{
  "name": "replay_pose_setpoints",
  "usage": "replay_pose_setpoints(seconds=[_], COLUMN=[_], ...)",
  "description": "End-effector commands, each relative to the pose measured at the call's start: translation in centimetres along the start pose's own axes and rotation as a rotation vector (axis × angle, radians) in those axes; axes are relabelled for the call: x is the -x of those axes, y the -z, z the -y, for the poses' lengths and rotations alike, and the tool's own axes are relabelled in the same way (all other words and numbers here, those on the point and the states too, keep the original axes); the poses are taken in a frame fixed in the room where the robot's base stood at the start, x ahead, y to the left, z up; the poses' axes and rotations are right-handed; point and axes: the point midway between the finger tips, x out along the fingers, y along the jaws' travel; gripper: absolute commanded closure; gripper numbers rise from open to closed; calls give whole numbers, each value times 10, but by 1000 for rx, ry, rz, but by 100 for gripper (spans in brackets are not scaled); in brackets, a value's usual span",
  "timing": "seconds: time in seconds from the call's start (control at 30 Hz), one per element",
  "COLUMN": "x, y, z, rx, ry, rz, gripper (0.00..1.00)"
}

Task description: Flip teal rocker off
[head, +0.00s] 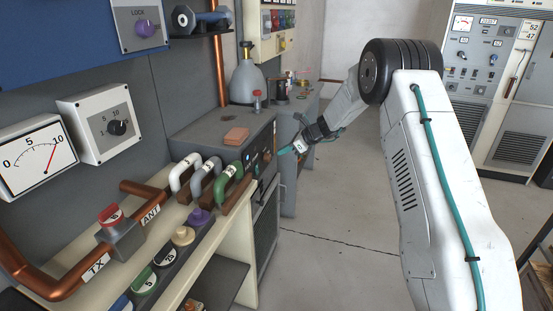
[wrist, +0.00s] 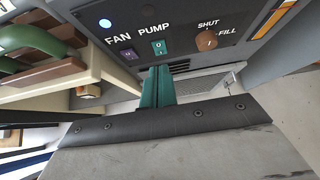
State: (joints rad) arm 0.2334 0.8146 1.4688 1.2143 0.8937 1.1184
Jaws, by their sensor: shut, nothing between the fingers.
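The teal rocker (wrist: 158,47) sits under the PUMP label on a dark panel in the wrist view. It carries small white marks, but I cannot tell which side is pressed in. My gripper (wrist: 158,72) is shut and empty, with its teal fingers together. The fingertips point at the panel just below the rocker in the picture; I cannot tell whether they touch it. In the head view my gripper (head: 282,151) is in front of the dark panel (head: 262,155) at the end of the bench, where the rocker is too small to make out.
A purple rocker (wrist: 127,54) under FAN is left of the teal one, with a lit blue lamp (wrist: 105,23) above. An orange-brown SHUT/FILL knob (wrist: 206,40) is to the right. Green-handled hardware (head: 229,180) stands on the bench nearby. The floor (head: 335,235) beside the bench is clear.

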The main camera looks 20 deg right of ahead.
Motion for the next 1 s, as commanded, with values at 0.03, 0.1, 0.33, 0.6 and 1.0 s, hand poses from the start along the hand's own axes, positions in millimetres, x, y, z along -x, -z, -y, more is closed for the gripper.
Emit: replay_pose_setpoints(seconds=[0.03, 0.1, 0.33, 0.6, 1.0], x=[8, 16, 26, 26, 21], y=[-2, -4, -5, -4, 26], z=[0, 1, 1, 2, -31], rx=[0, 0, -2, -3, 232], ry=[2, 2, 2, 2, -105], rz=[1, 0, -1, -1, -59], gripper=[100, 100, 100, 100, 100])
